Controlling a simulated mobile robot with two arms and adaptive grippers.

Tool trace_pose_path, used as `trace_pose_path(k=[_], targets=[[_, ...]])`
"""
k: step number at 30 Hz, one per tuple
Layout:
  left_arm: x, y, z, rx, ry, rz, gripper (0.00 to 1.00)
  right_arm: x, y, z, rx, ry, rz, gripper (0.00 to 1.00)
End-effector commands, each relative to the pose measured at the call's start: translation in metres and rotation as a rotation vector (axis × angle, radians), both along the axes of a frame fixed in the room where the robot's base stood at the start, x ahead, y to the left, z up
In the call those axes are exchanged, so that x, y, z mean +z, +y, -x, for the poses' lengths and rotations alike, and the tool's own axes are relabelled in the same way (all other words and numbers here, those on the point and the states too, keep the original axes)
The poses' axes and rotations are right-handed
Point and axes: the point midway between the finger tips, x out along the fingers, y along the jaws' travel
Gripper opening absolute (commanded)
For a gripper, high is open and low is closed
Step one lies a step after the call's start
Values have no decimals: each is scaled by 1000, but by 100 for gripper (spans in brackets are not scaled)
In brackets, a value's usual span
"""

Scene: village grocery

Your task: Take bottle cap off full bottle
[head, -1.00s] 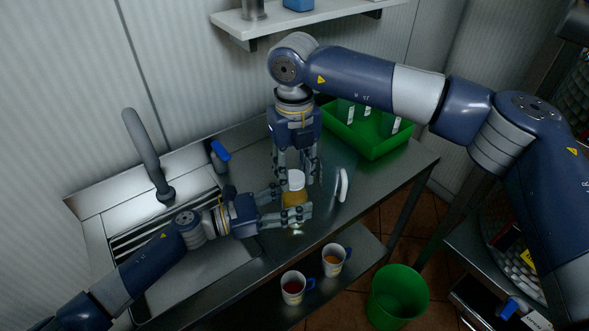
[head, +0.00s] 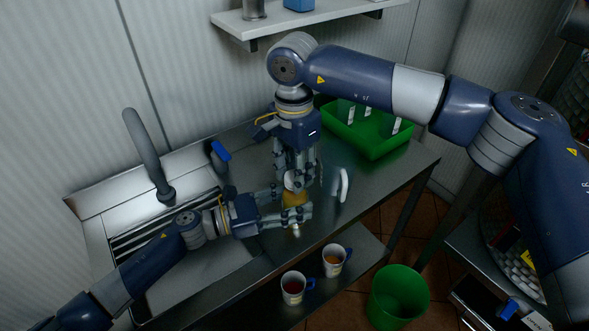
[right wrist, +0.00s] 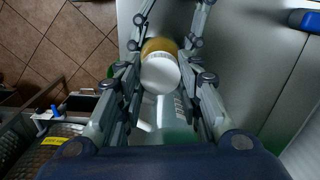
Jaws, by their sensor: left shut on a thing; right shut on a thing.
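The bottle (head: 296,199) has an amber body and a white cap (head: 291,183). It stands over the steel counter in the head view. My left gripper (head: 294,204) is shut around the bottle's body from the left. My right gripper (head: 296,182) points down from above and is shut at the cap, its fingers partly hiding it. In the right wrist view the white cap (right wrist: 160,75) lies between the fingers, with the amber body (right wrist: 159,46) behind it. The cap appears to be on the bottle.
A slim white object (head: 343,186) is on the counter to the right. A green crate (head: 372,143) stands at the back right. Two mugs (head: 293,288) (head: 336,260) are on the lower shelf, and a green bin (head: 398,295) is on the floor. A sink tap (head: 148,155) rises at the left.

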Motion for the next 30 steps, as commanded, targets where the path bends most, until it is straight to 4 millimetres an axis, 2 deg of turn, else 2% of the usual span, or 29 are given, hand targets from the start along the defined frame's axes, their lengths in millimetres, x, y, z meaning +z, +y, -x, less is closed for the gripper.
trace_pose_path(k=[9,15,19,30], targets=[[0,-1,1,-3,-1,1,0,1,0,0,606,-1,-4,5],[0,-1,1,-3,0,1,0,1,0,0,942,0,-5,5],[0,-1,1,-3,0,1,0,1,0,0,1061,-1,-5,5],[0,-1,1,-2,1,1,0,1,0,0,1060,-1,-6,5]])
